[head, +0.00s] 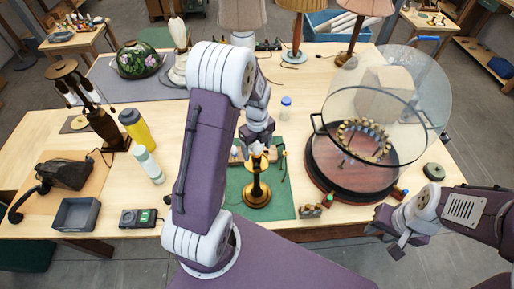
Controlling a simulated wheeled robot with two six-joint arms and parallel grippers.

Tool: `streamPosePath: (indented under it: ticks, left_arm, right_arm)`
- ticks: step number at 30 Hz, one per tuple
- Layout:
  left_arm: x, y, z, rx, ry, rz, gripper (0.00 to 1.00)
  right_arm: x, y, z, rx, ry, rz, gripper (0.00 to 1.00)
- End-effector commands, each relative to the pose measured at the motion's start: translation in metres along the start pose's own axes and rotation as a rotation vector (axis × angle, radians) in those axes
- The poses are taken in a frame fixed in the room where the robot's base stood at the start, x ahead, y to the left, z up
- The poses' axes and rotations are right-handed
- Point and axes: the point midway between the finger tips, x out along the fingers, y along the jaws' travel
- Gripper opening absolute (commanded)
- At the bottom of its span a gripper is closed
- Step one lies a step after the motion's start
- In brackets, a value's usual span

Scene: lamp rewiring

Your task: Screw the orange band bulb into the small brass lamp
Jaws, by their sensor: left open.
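The small brass lamp (257,193) stands upright on a green mat (282,207) at the front middle of the table. My left gripper (257,149) is directly above the lamp's top, pointing down, with its jaws open.
A yellow bottle (138,130), a white bottle (148,163), a grey bin (75,214) and a black telephone (63,175) are at left.

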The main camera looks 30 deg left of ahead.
Motion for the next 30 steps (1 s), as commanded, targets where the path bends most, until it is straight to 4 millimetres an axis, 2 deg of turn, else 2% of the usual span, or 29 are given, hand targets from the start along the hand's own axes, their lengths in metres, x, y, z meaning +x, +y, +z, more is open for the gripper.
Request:
streamPosePath:
  ticks: [5, 12, 16, 20, 30]
  left_arm:
    - [-0.010, -0.002, 0.001, 0.000, -0.004, -0.005, 0.73]
    - [-0.062, -0.001, 0.001, 0.000, -0.005, -0.006, 0.73]
    - [-0.082, -0.001, 0.000, 0.000, -0.003, -0.003, 0.73]
    - [-0.090, 0.000, 0.000, 0.000, -0.001, 0.000, 0.73]
    - [-0.091, 0.000, 0.000, 0.000, 0.000, 0.000, 0.73]
  right_arm:
    - [0.009, 0.000, 0.001, 0.000, 0.000, 0.000, 0.36]
    - [0.032, 0.001, 0.003, 0.000, 0.000, 0.000, 0.36]
    - [0.036, 0.001, 0.004, 0.000, 0.000, 0.000, 0.36]
    - [0.037, 0.001, 0.004, 0.000, 0.000, 0.000, 0.36]
    - [0.036, 0.001, 0.004, 0.000, 0.000, 0.000, 0.36]
